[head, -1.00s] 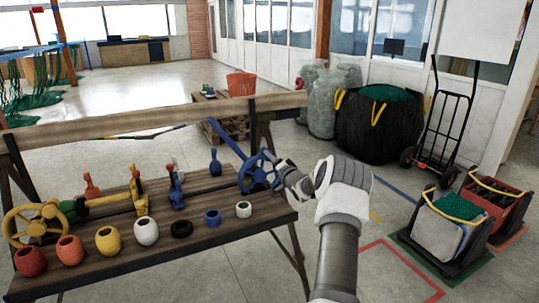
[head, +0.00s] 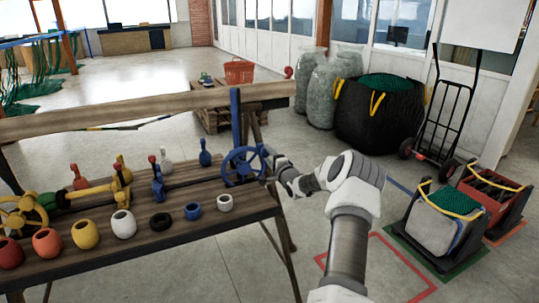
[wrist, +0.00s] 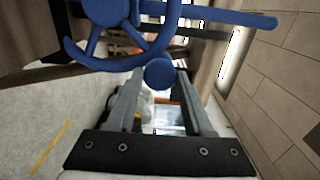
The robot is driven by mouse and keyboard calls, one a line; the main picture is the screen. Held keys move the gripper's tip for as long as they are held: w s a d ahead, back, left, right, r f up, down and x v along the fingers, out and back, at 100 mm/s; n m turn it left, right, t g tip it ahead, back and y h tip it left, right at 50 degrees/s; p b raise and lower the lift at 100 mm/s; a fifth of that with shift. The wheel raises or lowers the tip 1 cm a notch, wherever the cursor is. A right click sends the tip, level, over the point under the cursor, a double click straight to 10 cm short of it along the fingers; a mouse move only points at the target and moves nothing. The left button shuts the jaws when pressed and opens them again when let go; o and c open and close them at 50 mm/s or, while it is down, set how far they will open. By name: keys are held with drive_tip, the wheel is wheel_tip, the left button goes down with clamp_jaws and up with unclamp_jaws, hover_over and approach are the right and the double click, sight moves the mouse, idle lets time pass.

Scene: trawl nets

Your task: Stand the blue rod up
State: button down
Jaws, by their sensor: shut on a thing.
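The blue rod (head: 235,118) stands near upright at the right end of the bench in the head view. Its lower end meets the blue spoked wheel (head: 229,168). In the wrist view the rod (wrist: 225,17) runs out to the right from the wheel (wrist: 80,58). My gripper (head: 267,157) is at the wheel's right side. In the wrist view its fingers (wrist: 160,82) are closed around a round blue knob (wrist: 158,72) at the wheel's rim. The wheel's mounting is partly hidden.
The wooden bench (head: 110,258) carries several coloured pots along its front. A yellow wheel (head: 22,215) and blue, red and grey bottle-like pieces stand behind them. A rail (head: 120,118) runs along the bench's back. Crates (head: 495,200) stand on the floor at right.

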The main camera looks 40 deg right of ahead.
drive_tip(key=shift+d, duration=0.2)
drive_tip(key=shift+c, duration=1.4)
unclamp_jaws()
drive_tip(key=shift+a, duration=0.1)
drive_tip(key=p+v, duration=0.1)
drive_tip(key=v, duration=1.6)
drive_tip(key=shift+s, duration=0.2)
drive_tip(key=shift+a, duration=0.1)
